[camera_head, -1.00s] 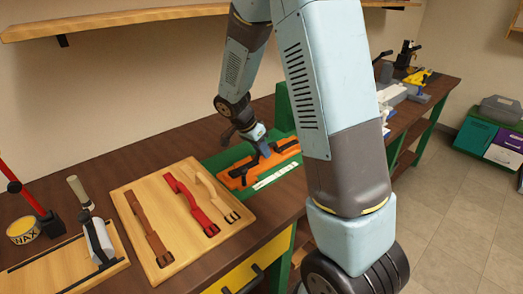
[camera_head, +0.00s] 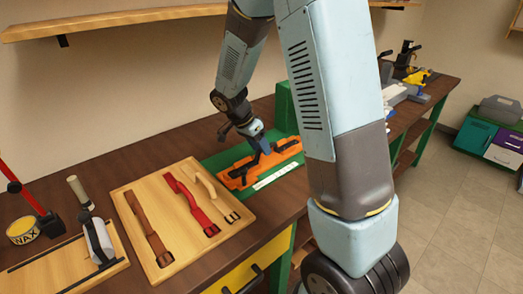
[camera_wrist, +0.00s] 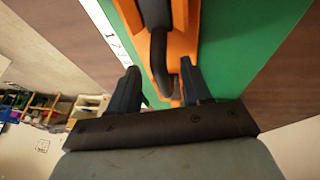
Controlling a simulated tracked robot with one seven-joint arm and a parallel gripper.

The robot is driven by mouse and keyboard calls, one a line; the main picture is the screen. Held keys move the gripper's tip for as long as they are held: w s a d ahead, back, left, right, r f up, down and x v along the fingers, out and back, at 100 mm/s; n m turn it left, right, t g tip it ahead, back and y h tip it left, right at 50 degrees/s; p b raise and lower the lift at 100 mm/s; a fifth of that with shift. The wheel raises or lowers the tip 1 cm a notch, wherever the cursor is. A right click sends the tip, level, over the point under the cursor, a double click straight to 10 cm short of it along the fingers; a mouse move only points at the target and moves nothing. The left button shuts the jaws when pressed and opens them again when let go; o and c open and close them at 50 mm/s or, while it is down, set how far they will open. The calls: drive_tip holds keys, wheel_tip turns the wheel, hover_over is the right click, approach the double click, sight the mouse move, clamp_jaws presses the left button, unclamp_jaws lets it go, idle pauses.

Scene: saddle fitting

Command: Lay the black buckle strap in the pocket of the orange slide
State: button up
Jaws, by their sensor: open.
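The orange slide (camera_head: 290,150) lies on a green mat on the bench, and it also shows in the wrist view (camera_wrist: 186,40). The black buckle strap (camera_wrist: 158,50) lies lengthwise over the slide, with orange on both sides of it. Its near end curves in a hook close to my fingers. I cannot tell whether its whole length is down in the pocket. My gripper (camera_wrist: 160,88) is open, its two fingers apart on either side of the strap's near end. In the head view my gripper (camera_head: 260,146) is just above the slide, hiding its middle.
A wooden board (camera_head: 138,232) with brown (camera_head: 147,230), red (camera_head: 190,200) and tan (camera_head: 216,190) straps lies left of the mat. A white ruler (camera_head: 275,177) lies along the slide's front. A green block (camera_head: 286,108) stands behind. A wax tin (camera_head: 23,231) is far left.

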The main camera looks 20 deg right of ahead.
drive_tip(key=v, duration=1)
drive_tip(key=s+d+r+n+t+y, duration=0.1)
drive_tip(key=s+r+n, duration=0.3)
drive_tip(key=s, duration=0.4)
drive_tip(key=s+d+r+n+t+y, duration=0.2)
drive_tip(key=s+r+n+t, duration=0.1)
drive_tip(key=s, duration=0.5)
drive_tip(key=s+d+r+n+t+y, duration=0.1)
drive_tip(key=s+d+r+n+y, duration=0.1)
drive_tip(key=s+r+n, duration=0.4)
drive_tip(key=s, duration=0.3)
drive_tip(key=shift+r+t, duration=0.35)
drive_tip(key=shift+t, duration=0.05)
drive_tip(key=shift+s, duration=0.1)
idle(0.5)
drive_tip(key=shift+c, duration=0.5)
